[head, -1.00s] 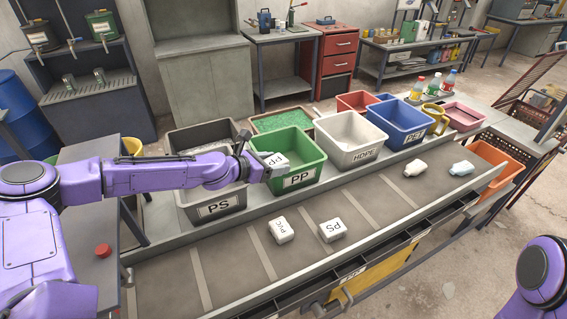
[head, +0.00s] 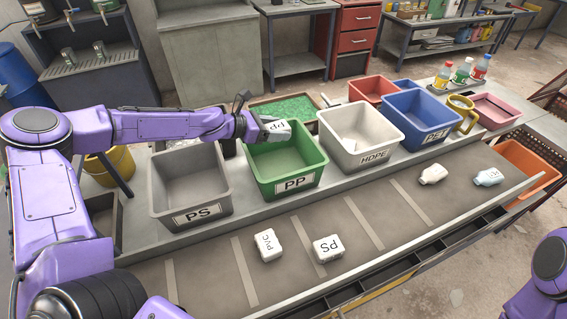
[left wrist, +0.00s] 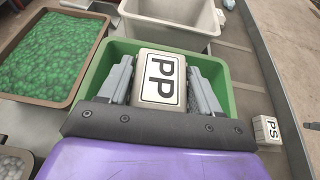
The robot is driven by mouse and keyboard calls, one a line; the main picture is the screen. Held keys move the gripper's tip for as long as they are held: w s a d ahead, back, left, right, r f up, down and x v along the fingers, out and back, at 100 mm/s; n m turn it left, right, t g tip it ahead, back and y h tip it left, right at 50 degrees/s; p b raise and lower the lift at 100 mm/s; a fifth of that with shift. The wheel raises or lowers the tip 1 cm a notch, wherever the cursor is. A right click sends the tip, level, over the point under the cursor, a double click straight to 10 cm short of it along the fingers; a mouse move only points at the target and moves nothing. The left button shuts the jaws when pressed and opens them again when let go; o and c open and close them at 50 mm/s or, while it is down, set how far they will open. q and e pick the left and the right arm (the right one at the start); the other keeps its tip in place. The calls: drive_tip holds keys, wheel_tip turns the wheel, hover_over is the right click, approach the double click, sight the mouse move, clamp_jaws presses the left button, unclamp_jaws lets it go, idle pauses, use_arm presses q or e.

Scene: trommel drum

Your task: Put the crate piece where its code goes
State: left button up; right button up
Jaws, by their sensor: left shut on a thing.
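My left gripper (head: 262,128) is shut on a white piece marked PP (head: 277,131). It holds the piece over the green bin (head: 293,184) labelled PP, near its back left part. In the left wrist view the PP piece (left wrist: 160,82) sits between the two grey fingers, with the green bin (left wrist: 226,73) around and below it. The grey PS bin (head: 202,212) is to the left and the white HDPE bin (head: 373,162) to the right. My right gripper is out of view; only purple parts of that arm show at the lower right.
On the belt lie a PVC piece (head: 268,245), a PS piece (head: 328,248) and two bottle-like pieces (head: 433,174) (head: 488,177). The blue PET bin (head: 422,139) stands further right. A tray of green granules (head: 283,110) is behind the bins.

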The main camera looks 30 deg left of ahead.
use_arm(q)
drive_tip(key=s+f+b, duration=0.1)
drive_tip(key=f+b, duration=0.1)
drive_tip(key=shift+s+a+f, duration=0.1)
drive_tip(key=shift+s+f, duration=0.2)
drive_tip(key=shift+s, duration=0.05)
use_arm(e)
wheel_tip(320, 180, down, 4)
drive_tip(key=b, duration=0.1)
use_arm(q)
drive_tip(key=shift+w+f, duration=0.9)
drive_tip(key=shift+w, duration=0.1)
drive_tip(key=o, duration=0.9)
drive_tip(key=shift+s+r, duration=0.2)
drive_tip(key=shift+s, duration=0.05)
drive_tip(key=shift+o, duration=1.1)
drive_tip(key=shift+s+r, duration=0.1)
drive_tip(key=shift+s, duration=0.15)
wheel_tip(320, 180, up, 4)
drive_tip(key=p, duration=0.4)
hover_over(248, 152)
drive_tip(key=shift+s+a+p, duration=0.3)
drive_tip(key=shift+s+p, duration=0.15)
drive_tip(key=shift+s, duration=0.05)
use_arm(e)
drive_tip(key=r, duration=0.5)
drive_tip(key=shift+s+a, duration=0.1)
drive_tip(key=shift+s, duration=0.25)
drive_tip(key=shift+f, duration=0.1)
